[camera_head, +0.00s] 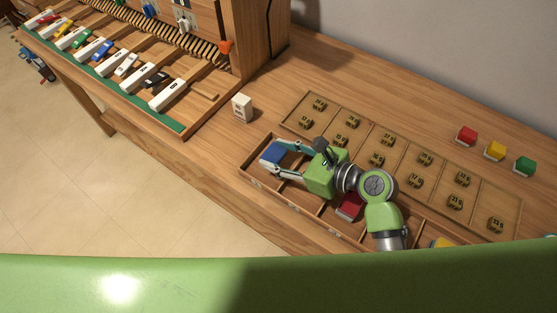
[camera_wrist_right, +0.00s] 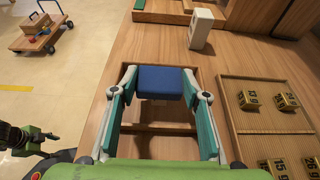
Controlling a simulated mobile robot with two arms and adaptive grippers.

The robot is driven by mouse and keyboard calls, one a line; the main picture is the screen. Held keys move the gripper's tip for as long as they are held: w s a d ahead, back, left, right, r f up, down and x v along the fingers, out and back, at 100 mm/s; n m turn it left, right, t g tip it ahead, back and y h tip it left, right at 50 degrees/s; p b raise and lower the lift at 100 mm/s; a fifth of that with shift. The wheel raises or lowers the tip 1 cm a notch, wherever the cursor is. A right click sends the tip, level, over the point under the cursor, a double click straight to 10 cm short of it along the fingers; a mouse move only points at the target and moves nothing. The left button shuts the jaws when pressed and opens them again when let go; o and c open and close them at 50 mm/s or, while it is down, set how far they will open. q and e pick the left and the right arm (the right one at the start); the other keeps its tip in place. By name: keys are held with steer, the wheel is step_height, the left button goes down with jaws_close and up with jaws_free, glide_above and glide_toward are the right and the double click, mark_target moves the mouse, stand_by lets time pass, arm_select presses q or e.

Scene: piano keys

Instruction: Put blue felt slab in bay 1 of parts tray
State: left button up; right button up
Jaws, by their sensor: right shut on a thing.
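My right gripper (camera_head: 273,153) is shut on the blue felt slab (camera_head: 274,151). In the right wrist view the slab (camera_wrist_right: 160,82) sits level between the two fingertips. The wooden parts tray (camera_head: 243,162) runs along the table's front edge, with labels too small to read. The slab is over the tray's left end compartment; I cannot tell whether it touches the tray floor. The compartment under the gripper looks empty in the wrist view. My right arm hides part of the tray's middle.
A red block (camera_head: 349,206) lies in the tray, and a yellow block (camera_head: 441,243) at its right end. A shallow divided tray with numbered brass-coloured pieces (camera_head: 425,158) lies behind. A white block (camera_head: 242,107) stands beside the keyboard (camera_head: 167,94). Red, yellow and green blocks (camera_head: 495,151) sit right.

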mark_target(278, 162)
steer(key=shift+w+f, duration=0.15)
steer(key=shift+f, duration=1.65)
steer(key=o, duration=0.8)
steer(key=shift+f, duration=0.1)
steer(key=shift+o, duration=0.2)
steer(key=v, duration=1.2)
steer(key=shift+r, duration=0.2)
steer(key=shift+a, duration=0.1)
